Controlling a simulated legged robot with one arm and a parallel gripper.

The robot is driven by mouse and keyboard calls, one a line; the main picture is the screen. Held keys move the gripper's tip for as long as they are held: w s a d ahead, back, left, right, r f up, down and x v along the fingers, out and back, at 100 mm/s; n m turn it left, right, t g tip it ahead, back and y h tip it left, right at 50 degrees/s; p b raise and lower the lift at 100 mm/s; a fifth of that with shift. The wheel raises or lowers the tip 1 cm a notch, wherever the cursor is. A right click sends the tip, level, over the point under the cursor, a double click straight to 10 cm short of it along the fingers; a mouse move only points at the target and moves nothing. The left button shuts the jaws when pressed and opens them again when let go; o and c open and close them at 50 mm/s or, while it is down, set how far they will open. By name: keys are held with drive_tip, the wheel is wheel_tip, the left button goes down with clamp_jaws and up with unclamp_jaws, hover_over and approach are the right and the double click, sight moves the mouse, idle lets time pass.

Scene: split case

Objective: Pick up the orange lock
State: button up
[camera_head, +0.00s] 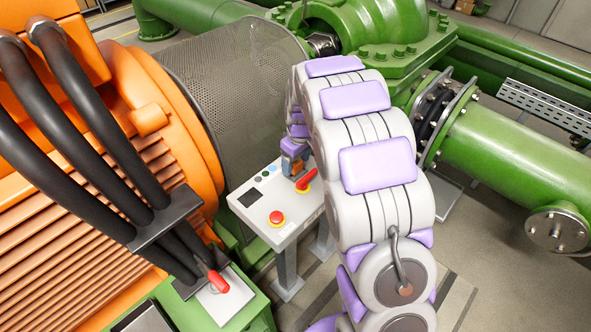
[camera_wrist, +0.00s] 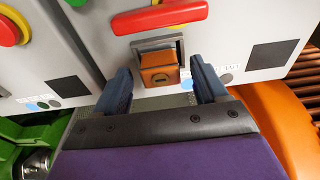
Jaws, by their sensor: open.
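The orange lock (camera_wrist: 159,76) is a small block with a dark keyhole slot. In the wrist view it sits in a square metal bracket on the grey control panel, close to a red handle (camera_wrist: 160,14). My gripper (camera_wrist: 161,66) is open, with one dark blue finger on each side of the lock. A gap shows between each finger and the lock, so I see no contact. In the head view my gripper (camera_head: 293,152) is over the panel's far edge, and the lock is mostly hidden behind it.
The control panel (camera_head: 262,222) stands on posts, with a red button (camera_head: 276,217) and a red handle (camera_head: 307,180). An orange motor (camera_head: 100,210) with thick black cables is on the left. Green pipes (camera_head: 510,170) are on the right.

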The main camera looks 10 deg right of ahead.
drive_tip(key=shift+w+f, duration=0.1)
drive_tip(key=shift+f, duration=0.7)
drive_tip(key=shift+r, duration=0.1)
drive_tip(key=c, duration=1.1)
drive_tip(key=shift+r, duration=0.1)
